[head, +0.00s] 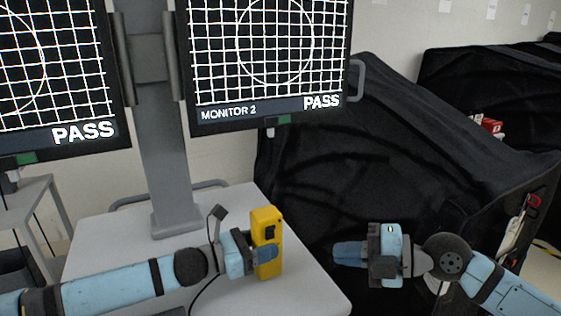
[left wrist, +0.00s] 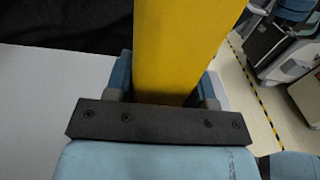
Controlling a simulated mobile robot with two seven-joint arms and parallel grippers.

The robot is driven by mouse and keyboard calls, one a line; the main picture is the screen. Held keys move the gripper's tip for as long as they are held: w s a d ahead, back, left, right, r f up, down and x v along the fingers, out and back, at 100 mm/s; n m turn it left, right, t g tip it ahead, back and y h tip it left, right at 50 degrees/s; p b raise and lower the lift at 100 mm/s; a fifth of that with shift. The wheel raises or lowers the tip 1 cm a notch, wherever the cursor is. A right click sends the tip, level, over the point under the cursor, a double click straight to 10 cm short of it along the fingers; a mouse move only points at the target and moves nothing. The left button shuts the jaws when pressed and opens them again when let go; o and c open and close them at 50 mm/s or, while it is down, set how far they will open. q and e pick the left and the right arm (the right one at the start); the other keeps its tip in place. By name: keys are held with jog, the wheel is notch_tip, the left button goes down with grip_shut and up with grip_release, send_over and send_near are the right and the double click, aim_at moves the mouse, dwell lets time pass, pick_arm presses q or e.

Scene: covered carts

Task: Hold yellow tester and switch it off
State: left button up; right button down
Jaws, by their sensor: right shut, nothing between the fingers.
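The yellow tester (head: 267,217) stands roughly upright above the right part of the grey cart top, with a dark switch or button on its face. My left gripper (head: 266,253) is shut on its lower half. In the left wrist view the yellow tester (left wrist: 182,45) fills the space between the two blue fingers of the left gripper (left wrist: 165,85). Whether its base touches the cart top cannot be told. My right gripper (head: 348,254) is shut and empty, to the right of the tester and apart from it, with its fingers pointing left. The switch's position is too small to read.
The grey cart top (head: 110,235) carries a monitor post (head: 172,150). Two screens reading PASS hang above, including Monitor 2 (head: 265,60). A black-covered cart (head: 380,140) stands behind my right gripper. A red and white item (head: 488,126) is at the far right.

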pick_arm(q)
jog(key=o, duration=0.5)
